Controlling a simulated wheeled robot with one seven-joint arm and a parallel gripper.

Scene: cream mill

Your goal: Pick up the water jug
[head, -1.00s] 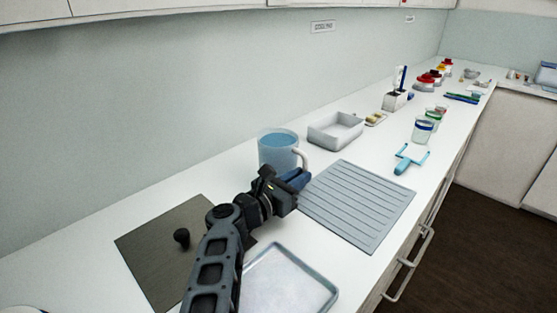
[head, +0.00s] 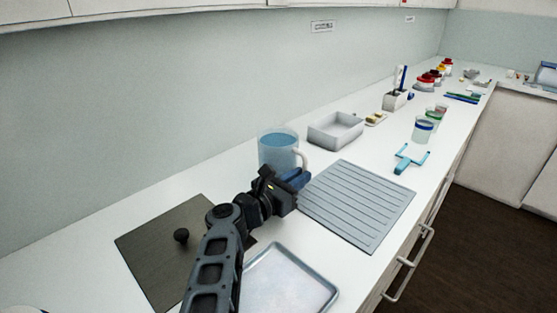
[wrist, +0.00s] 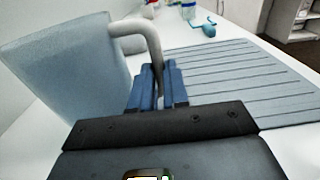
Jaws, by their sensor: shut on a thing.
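The water jug (head: 277,148) is a translucent blue vessel with a pale handle (head: 304,158). It stands upright at the back of the counter, left of the ribbed mat. In the wrist view the jug (wrist: 70,85) fills the left side and its handle (wrist: 138,30) curves down between the blue fingers. My gripper (head: 298,180) is at the handle side of the jug, and in the wrist view my gripper (wrist: 158,85) is shut on the lower part of the handle. The jug's base is partly hidden behind my gripper in the head view.
A grey ribbed mat (head: 358,205) lies right of the jug. A grey basin (head: 336,130) stands behind it. A shallow tray (head: 290,282) and a dark board with a black knob (head: 181,235) lie in front. A blue-handled tool (head: 404,165) lies farther right.

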